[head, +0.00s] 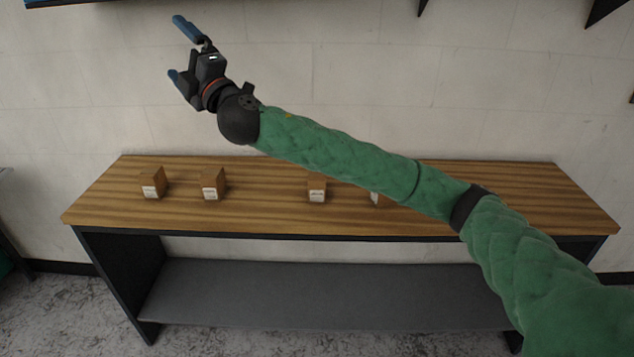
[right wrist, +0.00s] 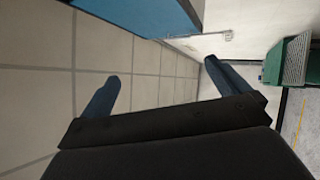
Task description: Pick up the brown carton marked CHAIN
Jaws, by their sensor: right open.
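Several small brown cartons with white labels stand in a row on the wooden bench top: a far left carton (head: 153,183), a second carton (head: 213,183), a third carton (head: 317,188), and a fourth carton (head: 377,198) partly hidden behind my right arm. The label print is too small to read, so I cannot tell which is marked CHAIN. My right gripper (head: 179,52) is open and empty, raised well above the bench's left part in front of the wall. Its spread fingers also show in the right wrist view (right wrist: 160,90). My left gripper is not in view.
The bench (head: 262,208) has a wooden top and a grey lower shelf (head: 320,290), which looks empty. A pale wall (head: 340,60) stands behind it. Dark brackets hang at the top right. In the right wrist view a blue-edged panel (right wrist: 150,15) is near the fingers.

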